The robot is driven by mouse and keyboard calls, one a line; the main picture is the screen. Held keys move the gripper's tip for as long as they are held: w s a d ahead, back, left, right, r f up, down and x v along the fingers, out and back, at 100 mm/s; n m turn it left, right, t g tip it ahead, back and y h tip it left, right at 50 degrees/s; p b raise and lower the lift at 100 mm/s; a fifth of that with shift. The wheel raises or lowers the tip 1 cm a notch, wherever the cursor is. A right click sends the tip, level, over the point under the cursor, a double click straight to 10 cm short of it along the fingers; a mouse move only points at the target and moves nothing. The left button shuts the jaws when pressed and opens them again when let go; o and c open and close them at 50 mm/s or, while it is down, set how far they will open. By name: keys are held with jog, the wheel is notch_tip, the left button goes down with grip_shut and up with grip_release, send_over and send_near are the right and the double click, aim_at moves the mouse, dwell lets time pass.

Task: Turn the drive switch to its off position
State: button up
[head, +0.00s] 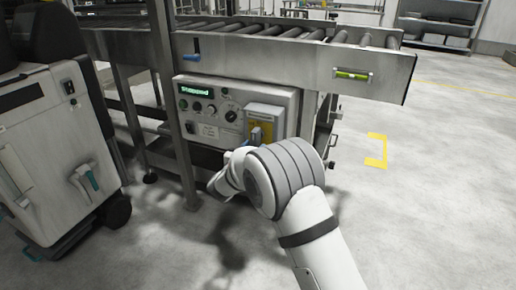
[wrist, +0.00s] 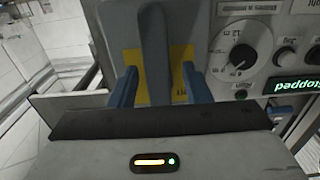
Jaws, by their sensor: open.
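The drive switch appears to be the grey lever handle (wrist: 153,40) on a yellow plate (wrist: 181,58) in the wrist view, which shows the panel upside down. The handle stands roughly upright in that picture. My gripper (wrist: 160,76) is open, with one blue finger on each side of the handle. I cannot tell whether either finger touches it. In the head view the grey and yellow switch unit (head: 264,113) is at the right of the control panel, its lower part hidden by my gripper (head: 256,134). The position marks are not readable.
The panel's display (head: 194,90) reads "Stopped". A black dial (wrist: 241,57) and small knobs sit beside the switch. A roller conveyor (head: 270,52) overhangs the panel, a metal post (head: 165,90) stands at its left, and a wheeled machine (head: 55,150) further left. Floor at right is clear.

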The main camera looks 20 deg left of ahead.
jog(key=shift+w+d, duration=0.15)
jog(key=shift+w, duration=1.1)
grip_shut()
